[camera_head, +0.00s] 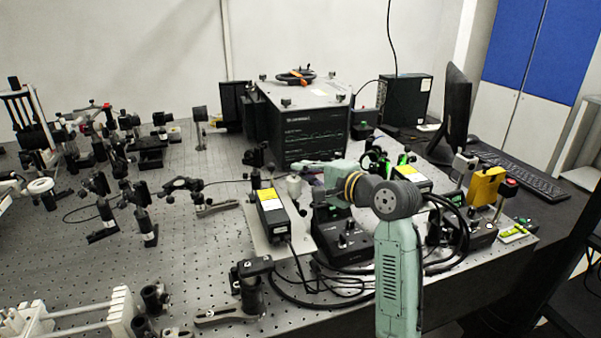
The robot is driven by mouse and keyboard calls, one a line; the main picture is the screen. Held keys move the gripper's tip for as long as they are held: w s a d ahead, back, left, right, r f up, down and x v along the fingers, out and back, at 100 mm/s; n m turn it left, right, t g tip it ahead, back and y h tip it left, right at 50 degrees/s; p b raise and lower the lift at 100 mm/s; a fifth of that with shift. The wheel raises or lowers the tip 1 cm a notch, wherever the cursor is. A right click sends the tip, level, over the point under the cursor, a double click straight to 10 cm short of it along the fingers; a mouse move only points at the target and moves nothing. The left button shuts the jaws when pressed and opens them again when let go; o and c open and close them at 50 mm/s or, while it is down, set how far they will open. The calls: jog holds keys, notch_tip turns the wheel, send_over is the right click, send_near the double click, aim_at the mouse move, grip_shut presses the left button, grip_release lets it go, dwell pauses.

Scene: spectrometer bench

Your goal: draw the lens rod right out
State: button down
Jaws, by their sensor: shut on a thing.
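My arm reaches in from the lower right, and its pale green wrist points left over the bench. My gripper (295,182) is at its far end, just above the black box with the yellow label and in front of the spectrometer. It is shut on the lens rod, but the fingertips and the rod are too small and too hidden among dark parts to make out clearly. I cannot tell how far the rod is out of its holder.
The black box with a yellow label (270,215) stands close under my gripper. The big dark spectrometer (305,130) is behind. Black controllers (343,243) and loose cables lie in front. Optics posts (104,210) crowd the left. Perforated bench (190,255) is bare at centre left.

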jog(key=shift+a+f, duration=0.15)
jog(key=shift+a, duration=0.05)
jog(key=c, duration=1.7)
grip_release()
jog(key=v, duration=1.2)
jog(key=shift+d, duration=0.1)
jog(key=shift+d, duration=0.1)
